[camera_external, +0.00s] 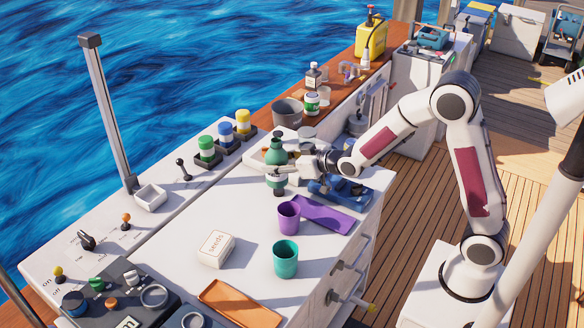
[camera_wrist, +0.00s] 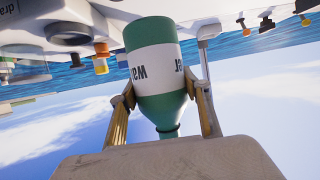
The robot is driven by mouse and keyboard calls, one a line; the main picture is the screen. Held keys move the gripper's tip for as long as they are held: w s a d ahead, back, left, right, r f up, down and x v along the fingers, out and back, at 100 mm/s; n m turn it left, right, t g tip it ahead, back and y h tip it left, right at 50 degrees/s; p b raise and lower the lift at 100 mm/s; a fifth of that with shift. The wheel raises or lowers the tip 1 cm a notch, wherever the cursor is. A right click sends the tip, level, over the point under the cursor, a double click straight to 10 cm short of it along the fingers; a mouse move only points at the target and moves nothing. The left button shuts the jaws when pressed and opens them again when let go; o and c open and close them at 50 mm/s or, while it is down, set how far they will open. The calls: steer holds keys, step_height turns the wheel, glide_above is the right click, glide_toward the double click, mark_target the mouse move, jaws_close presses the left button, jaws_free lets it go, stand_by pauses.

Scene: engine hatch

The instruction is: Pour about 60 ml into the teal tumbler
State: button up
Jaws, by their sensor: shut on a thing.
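The teal tumbler (camera_external: 286,262) stands upright on the white counter, towards the front right, apart from my gripper. My gripper (camera_external: 283,170) is shut on a green bottle (camera_external: 276,152) with a white label, behind the purple tumbler. In the wrist view the bottle (camera_wrist: 158,95) sits between my two fingers, and the picture is upside down, with sky at the bottom. The bottle's neck points towards the sky, so it is about upright. I cannot tell whether its base touches the counter. The inside of the teal tumbler is too small to judge for contents.
A white seeds box (camera_external: 216,249) lies left, an orange tray (camera_external: 240,304) at the front. A blue object (camera_external: 342,190) lies under my wrist. Bare counter lies left of the purple tumbler.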

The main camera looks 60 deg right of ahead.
steer(key=shift+a+r+m+h, duration=0.15)
steer(key=shift+r+m+h, duration=0.05)
steer(key=shift+m+h, duration=0.1)
steer(key=shift+a+r, duration=0.15)
steer(key=shift+a, duration=0.05)
steer(key=shift+w+a+r+m+h, duration=0.65)
steer(key=shift+a+m+h, duration=1.1)
steer(key=shift+a, duration=6.25)
steer(key=s+a+f+m+g+h, duration=0.1)
steer(key=s+a+f, duration=0.3)
steer(key=s+a, duration=0.3)
steer(key=s+a+f+m+g+h, duration=0.1)
steer(key=s+a+f, duration=0.3)
steer(key=s+a, duration=0.4)
steer(key=shift+s+a+m+h, duration=0.15)
steer(key=shift+s+m+h, duration=0.25)
steer(key=shift+h, duration=0.35)
steer(key=shift+r+m+y, duration=0.15)
steer(key=shift+m+y, duration=0.1)
steer(key=shift+y, duration=0.05)
